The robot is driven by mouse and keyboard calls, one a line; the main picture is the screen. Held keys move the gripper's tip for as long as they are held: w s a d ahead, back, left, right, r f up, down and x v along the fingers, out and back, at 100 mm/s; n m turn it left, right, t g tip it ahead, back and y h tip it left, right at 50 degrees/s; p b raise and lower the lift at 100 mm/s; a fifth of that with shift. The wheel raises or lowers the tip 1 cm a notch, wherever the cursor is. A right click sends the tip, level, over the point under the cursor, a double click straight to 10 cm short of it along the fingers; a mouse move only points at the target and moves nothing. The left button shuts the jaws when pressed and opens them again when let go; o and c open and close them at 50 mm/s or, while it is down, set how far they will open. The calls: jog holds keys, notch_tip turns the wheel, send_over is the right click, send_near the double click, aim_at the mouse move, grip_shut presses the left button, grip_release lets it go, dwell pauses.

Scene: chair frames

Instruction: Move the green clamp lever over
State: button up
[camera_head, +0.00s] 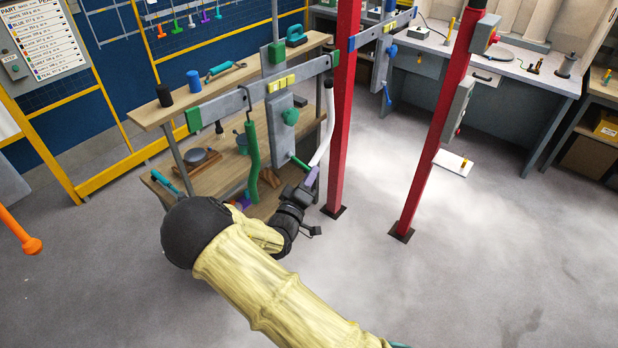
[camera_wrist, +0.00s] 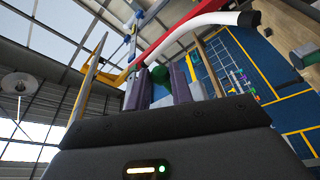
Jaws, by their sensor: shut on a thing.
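The green clamp lever (camera_head: 299,162) is a short green bar at the lower end of a grey upright plate (camera_head: 281,125) that hangs from the grey rail. My gripper (camera_head: 308,177) has purple fingers and is at the lever's outer end. In the wrist view the fingers of my gripper (camera_wrist: 160,85) stand either side of a grey part, with a round green piece (camera_wrist: 158,73) behind it. The fingers are shut on the lever, though the contact itself is mostly hidden. A green knob (camera_head: 290,116) sits higher on the same plate.
A white curved tube (camera_head: 325,130) with a black end hangs close to my gripper; it also crosses above the fingers in the wrist view (camera_wrist: 195,24). A green tube (camera_head: 252,160) hangs left. A red post (camera_head: 342,110) stands right. Wooden shelves (camera_head: 205,180) are behind.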

jog(key=shift+r, duration=0.1)
jog(key=shift+r+p, duration=0.8)
jog(key=shift+r, duration=0.45)
jog(key=o, duration=0.9)
jog(key=shift+c, duration=0.2)
jog(key=shift+s+f, duration=0.1)
